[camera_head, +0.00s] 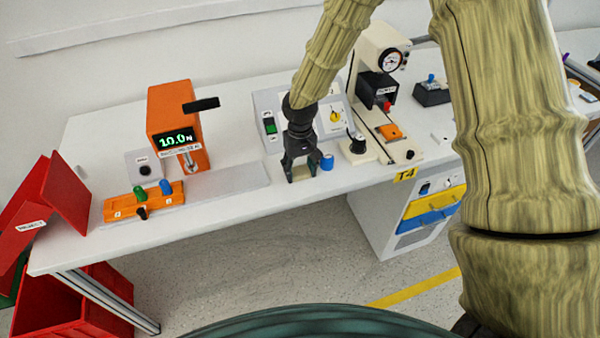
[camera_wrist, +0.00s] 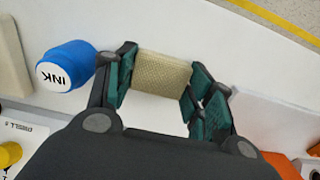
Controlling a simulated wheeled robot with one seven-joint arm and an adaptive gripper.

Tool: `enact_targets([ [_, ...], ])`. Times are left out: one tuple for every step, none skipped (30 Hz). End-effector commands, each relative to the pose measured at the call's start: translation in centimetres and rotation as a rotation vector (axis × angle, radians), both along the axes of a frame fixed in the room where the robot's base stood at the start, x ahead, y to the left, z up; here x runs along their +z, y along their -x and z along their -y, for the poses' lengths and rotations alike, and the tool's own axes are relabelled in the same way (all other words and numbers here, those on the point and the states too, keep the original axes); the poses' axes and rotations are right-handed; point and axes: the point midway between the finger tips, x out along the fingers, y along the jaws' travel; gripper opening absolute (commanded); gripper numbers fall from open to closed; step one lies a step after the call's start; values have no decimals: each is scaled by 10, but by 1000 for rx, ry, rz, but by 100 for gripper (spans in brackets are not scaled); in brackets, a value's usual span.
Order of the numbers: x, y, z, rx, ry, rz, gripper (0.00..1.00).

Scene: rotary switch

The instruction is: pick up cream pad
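The cream pad (camera_wrist: 161,72) is a small, pale, textured block. In the wrist view it fills the space between the two green-padded fingertips of my gripper (camera_wrist: 162,80), with no clear gap on either side. In the head view my gripper (camera_head: 300,166) points down near the front edge of the white table, with the cream pad (camera_head: 300,173) low between its fingers. My gripper looks shut on it. I cannot tell whether the pad touches the tabletop.
A switch panel (camera_head: 268,122) is behind. A pale flat slab (camera_head: 230,182) and orange block (camera_head: 145,200) lie left. The floor in front is clear.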

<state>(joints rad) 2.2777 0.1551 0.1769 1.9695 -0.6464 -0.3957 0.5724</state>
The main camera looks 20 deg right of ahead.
Motion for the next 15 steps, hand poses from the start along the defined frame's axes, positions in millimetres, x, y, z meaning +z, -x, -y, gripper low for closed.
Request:
enact_targets([
  [0, 0, 0, 0, 0, 0, 37],
  [0, 0, 0, 0, 0, 0, 37],
  [0, 0, 0, 0, 0, 0, 37],
  [0, 0, 0, 0, 0, 0, 37],
  [0, 0, 0, 0, 0, 0, 37],
  [0, 0, 0, 0, 0, 0, 37],
  [0, 0, 0, 0, 0, 0, 37],
  [0, 0, 0, 0, 0, 0, 37],
  [0, 0, 0, 0, 0, 0, 37],
  [1, 0, 0, 0, 0, 0, 37],
  [1, 0, 0, 0, 0, 0, 37],
  [3, 0, 0, 0, 0, 1, 37],
  [4, 0, 0, 0, 0, 1, 37],
  [6, -1, 0, 0, 1, 1, 37],
  [9, -1, 0, 1, 1, 2, 37],
])
